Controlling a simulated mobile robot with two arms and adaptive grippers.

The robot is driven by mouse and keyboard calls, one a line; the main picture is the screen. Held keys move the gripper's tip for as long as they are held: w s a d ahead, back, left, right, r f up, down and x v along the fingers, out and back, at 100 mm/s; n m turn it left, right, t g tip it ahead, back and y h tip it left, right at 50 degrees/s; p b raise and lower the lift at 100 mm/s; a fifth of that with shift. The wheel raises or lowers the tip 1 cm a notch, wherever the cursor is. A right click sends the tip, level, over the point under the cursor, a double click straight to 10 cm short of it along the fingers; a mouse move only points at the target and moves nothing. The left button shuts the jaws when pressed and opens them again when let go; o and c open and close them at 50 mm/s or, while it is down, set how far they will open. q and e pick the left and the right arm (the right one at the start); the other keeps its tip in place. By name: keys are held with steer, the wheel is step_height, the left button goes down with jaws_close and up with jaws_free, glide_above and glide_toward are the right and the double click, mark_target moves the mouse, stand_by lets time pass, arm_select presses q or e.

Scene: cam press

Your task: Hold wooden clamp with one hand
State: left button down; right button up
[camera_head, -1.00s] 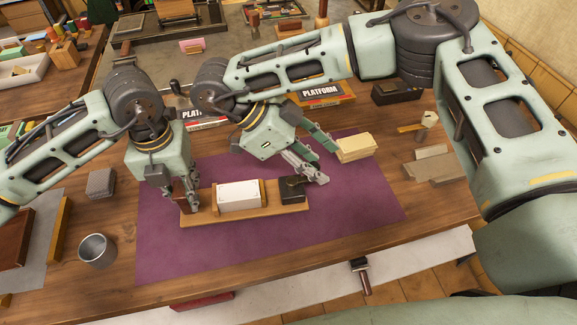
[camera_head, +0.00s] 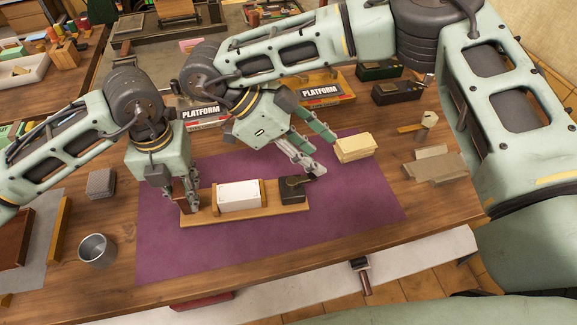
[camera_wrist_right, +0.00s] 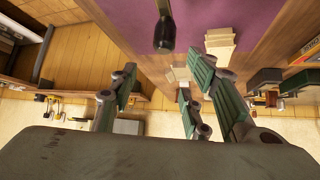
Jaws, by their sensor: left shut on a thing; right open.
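The wooden clamp (camera_head: 226,214) is a light wooden board lying on the purple mat. It carries a white block (camera_head: 240,196) in the middle and a black cam piece (camera_head: 292,190) with a short lever at its right end. A dark brown upright block (camera_head: 180,192) stands at its left end. My left gripper (camera_head: 188,202) points down there and is shut on the clamp's left end; its fingers partly hide the grip. My right gripper (camera_head: 322,155) is open and empty, above and behind the cam piece. In the right wrist view a dark rounded lever end (camera_wrist_right: 164,32) shows beyond the fingers.
Stacked pale yellow blocks (camera_head: 354,147) stand on the mat's edge, close right of my right gripper. A metal cup (camera_head: 96,250) and a grey block (camera_head: 101,183) are at left. Platform boxes (camera_head: 320,92) stand behind. The front of the purple mat (camera_head: 260,250) is clear.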

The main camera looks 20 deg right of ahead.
steer(key=shift+v, duration=1.95)
steer(key=v, duration=0.7)
steer(key=shift+a+r, duration=0.2)
steer(key=shift+r, duration=0.05)
arm_select(q)
steer(key=shift+b, duration=0.35)
arm_select(e)
steer(key=shift+f, duration=0.35)
arm_select(q)
steer(key=c, duration=1.3)
jaws_free()
steer(key=shift+r, duration=0.1)
arm_select(e)
steer(key=shift+r, duration=0.1)
